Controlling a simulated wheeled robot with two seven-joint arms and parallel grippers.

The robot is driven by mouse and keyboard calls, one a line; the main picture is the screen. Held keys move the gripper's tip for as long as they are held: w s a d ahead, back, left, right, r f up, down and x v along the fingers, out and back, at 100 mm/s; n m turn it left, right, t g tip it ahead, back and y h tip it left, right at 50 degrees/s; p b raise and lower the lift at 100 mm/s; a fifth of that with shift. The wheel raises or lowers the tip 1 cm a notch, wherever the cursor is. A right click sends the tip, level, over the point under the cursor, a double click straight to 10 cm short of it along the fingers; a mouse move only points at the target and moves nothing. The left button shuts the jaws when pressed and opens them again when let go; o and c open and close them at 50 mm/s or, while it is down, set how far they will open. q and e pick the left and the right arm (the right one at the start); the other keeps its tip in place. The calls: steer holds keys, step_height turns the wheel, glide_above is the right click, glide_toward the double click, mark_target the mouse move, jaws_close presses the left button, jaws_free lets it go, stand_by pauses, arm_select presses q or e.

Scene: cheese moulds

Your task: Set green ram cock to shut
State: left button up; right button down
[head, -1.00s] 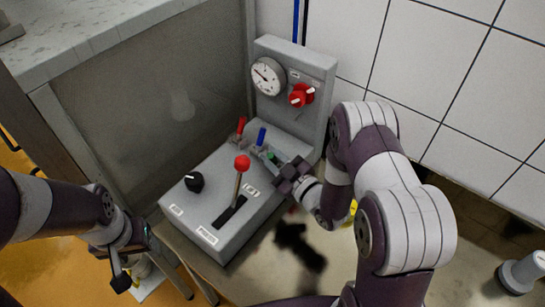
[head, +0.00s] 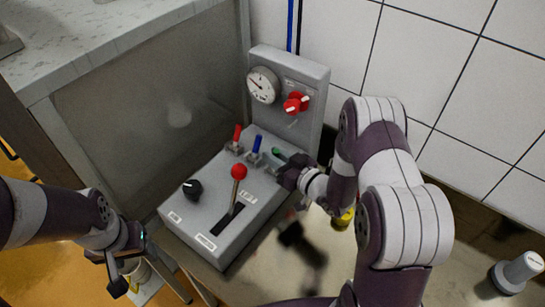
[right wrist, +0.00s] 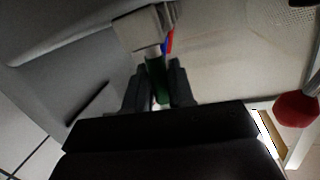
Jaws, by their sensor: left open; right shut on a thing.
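The green ram cock (head: 277,153) is on the grey control box (head: 190,233), to the right of the blue one. My right gripper (head: 284,168) covers part of it in the head view. In the right wrist view the green handle (right wrist: 159,88) lies between the two dark fingers of my right gripper (right wrist: 158,92), which are shut on it. The handle's exact angle is hard to tell. My left gripper (head: 120,272) is open and empty, low at the left, clear of the box.
A blue cock (head: 257,144) and a red cock (head: 237,134) stand beside the green one. A red-ball lever (head: 239,172) and a black knob (head: 192,189) are nearer. The back panel carries a gauge (head: 263,85) and a red knob (head: 296,103).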

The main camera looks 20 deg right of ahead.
steer(key=shift+w+d+m+g+p, duration=0.2)
steer(key=shift+w+d+m, duration=0.1)
steer(key=shift+m, duration=0.4)
steer(key=shift+w+d+m+g+p, duration=0.1)
steer(key=shift+w+d+m+p, duration=0.15)
steer(key=shift+m, duration=0.45)
steer(key=shift+d, duration=0.1)
steer(key=c, duration=1.1)
jaws_free()
steer(key=shift+f, duration=0.1)
steer(key=b+v, duration=0.2)
steer(key=v, duration=1)
steer(key=shift+s+d, duration=0.25)
steer(key=shift+s, duration=0.1)
